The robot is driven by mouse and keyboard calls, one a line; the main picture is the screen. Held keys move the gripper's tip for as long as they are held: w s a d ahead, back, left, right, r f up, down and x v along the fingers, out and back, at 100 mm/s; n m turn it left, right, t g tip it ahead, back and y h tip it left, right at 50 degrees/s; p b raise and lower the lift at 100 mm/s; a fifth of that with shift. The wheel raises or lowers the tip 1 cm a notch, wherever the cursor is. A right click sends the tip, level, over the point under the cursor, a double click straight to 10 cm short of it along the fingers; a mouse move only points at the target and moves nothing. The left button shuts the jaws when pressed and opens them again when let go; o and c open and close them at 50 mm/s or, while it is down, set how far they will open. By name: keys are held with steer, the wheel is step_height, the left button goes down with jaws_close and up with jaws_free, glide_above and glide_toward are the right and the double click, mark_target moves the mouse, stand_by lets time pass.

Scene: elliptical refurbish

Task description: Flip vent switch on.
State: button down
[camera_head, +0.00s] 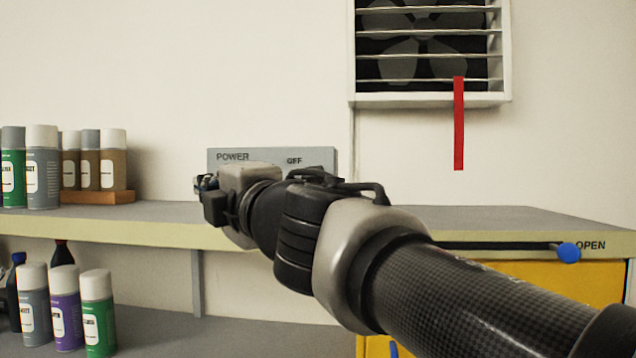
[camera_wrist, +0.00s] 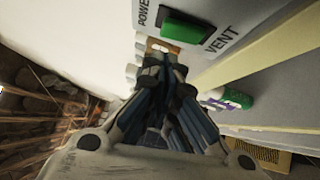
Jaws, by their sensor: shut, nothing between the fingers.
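A grey switch panel (camera_head: 320,158) labelled POWER and OFF stands against the wall at the back of the workbench. My arm hides its lower part in the head view. In the wrist view the panel (camera_wrist: 245,12) shows the words POWER and VENT and a green rocker switch (camera_wrist: 185,30). A small tan patch lies just beyond my fingertips, partly hidden by them. My gripper (camera_wrist: 160,70) is shut and empty, with its tips close to the panel beside the green switch. I cannot tell whether they touch. The gripper also shows in the head view (camera_head: 208,197), in front of the panel.
A wall fan vent (camera_head: 430,98) with a red ribbon (camera_head: 459,130) hanging straight down is at upper right. Several spray cans (camera_head: 42,165) stand on the workbench (camera_head: 530,222) at left, more on the lower shelf. A yellow drawer unit (camera_head: 560,283) with a blue knob (camera_head: 568,253) is at right.

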steer(key=shift+w+d+r, duration=0.1)
steer(key=shift+w, duration=0.4)
steer(key=shift+w+d+r, duration=0.1)
steer(key=shift+w, duration=0.4)
steer(key=shift+w+r+p, duration=0.3)
steer(key=shift+w+p, duration=0.05)
steer(key=shift+p, duration=0.3)
